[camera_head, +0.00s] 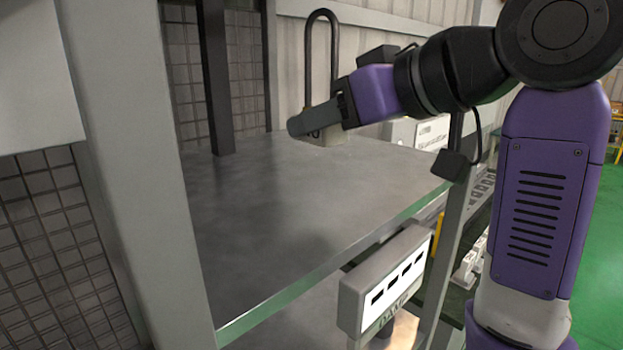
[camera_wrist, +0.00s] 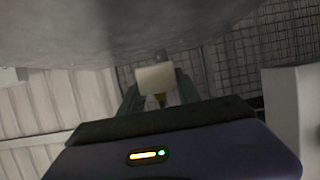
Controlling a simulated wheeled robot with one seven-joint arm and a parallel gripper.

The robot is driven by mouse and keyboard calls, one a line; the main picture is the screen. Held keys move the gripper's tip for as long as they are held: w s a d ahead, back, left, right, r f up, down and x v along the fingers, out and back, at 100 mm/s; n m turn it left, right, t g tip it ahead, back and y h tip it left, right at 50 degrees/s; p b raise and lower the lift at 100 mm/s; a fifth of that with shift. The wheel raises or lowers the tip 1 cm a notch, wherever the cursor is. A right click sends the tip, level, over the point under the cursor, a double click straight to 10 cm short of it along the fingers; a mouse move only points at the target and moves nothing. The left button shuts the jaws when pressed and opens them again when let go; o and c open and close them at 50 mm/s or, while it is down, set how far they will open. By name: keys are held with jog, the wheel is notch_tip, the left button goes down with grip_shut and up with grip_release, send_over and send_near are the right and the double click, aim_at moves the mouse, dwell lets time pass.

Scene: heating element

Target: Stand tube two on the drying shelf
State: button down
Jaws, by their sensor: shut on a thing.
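Tube two appears to be the dark hairpin-shaped tube (camera_head: 335,60) in the head view. Its bend points up and a pale block (camera_head: 330,139) sits at its lower end. My gripper (camera_head: 312,121) is shut on it near this lower end, with the tube roughly upright. In the wrist view the pale block (camera_wrist: 156,77) shows between the fingers of my gripper (camera_wrist: 158,93). The grey drying shelf (camera_head: 290,215) lies below, and the tube is over its back part. I cannot tell whether the block touches the shelf. My fingers hide part of the tube.
A black post (camera_head: 214,80) stands at the shelf's back left, and a pale upright (camera_head: 140,170) at its left front. A sign box (camera_head: 385,281) hangs at the front edge. The shelf's middle and front are bare. A corrugated wall (camera_head: 370,35) is behind.

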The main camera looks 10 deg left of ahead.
aim_at(321, 198)
jog(key=shift+f+p, duration=0.75)
jog(key=shift+f, duration=3.15)
jog(key=shift+f, duration=0.1)
jog(key=c, duration=0.8)
grip_release()
jog(key=shift+c, duration=0.2)
jog(key=b+v, duration=0.3)
jog(key=v, duration=0.9)
